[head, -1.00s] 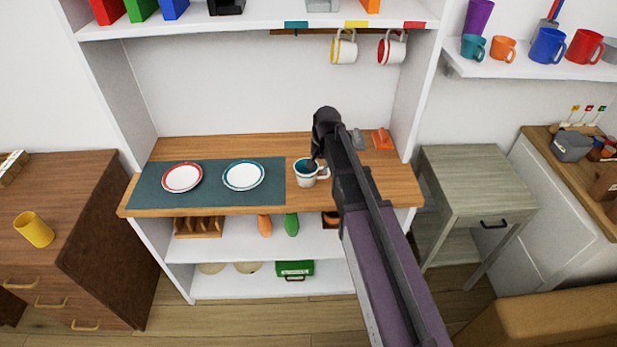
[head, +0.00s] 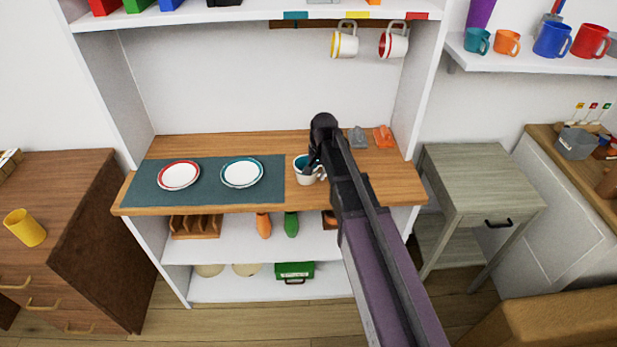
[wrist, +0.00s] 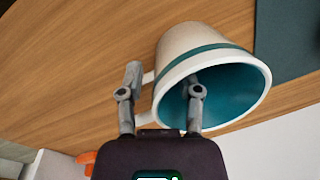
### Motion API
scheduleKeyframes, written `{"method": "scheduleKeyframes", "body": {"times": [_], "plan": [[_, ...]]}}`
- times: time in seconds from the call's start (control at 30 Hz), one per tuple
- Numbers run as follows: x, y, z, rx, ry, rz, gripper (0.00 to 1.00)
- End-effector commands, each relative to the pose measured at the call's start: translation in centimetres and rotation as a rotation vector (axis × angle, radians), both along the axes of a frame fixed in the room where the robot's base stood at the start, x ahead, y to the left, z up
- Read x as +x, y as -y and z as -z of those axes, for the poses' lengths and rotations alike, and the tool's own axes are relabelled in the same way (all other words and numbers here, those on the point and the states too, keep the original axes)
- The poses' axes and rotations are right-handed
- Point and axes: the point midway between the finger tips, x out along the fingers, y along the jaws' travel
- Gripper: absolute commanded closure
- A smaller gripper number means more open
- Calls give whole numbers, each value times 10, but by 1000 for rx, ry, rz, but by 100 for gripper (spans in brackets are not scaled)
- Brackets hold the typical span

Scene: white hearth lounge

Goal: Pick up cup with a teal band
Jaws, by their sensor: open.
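The white cup with a teal band and teal inside (head: 302,172) stands on the wooden counter, at the right edge of the dark teal mat. In the wrist view the cup (wrist: 188,44) fills the upper middle, its handle toward the left finger. My gripper (head: 311,168) is at the cup from above. In the wrist view my gripper (wrist: 162,84) is open, with the right finger inside the cup's mouth and the left finger outside, by the handle. The cup wall and part of the handle lie between the fingers. Whether either finger touches the cup I cannot tell.
A red-rimmed plate (head: 179,176) and a teal-rimmed plate (head: 242,173) lie on the mat (head: 210,200). Yellow-banded (head: 344,44) and red-banded (head: 393,45) cups hang above. Grey (head: 357,138) and orange (head: 383,137) items stand behind right of my gripper.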

Motion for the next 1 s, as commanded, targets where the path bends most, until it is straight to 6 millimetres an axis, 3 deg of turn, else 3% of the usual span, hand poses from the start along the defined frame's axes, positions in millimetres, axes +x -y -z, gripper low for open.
{"method": "scheduleKeyframes", "body": {"times": [0.2,0.8,0.93,0.97,1.0], "plan": [[0,-1,10,0,0,0,55],[0,-1,9,0,0,1,55],[0,-1,9,0,0,1,93],[0,-1,9,0,0,1,100],[0,-1,9,0,0,1,100]]}}
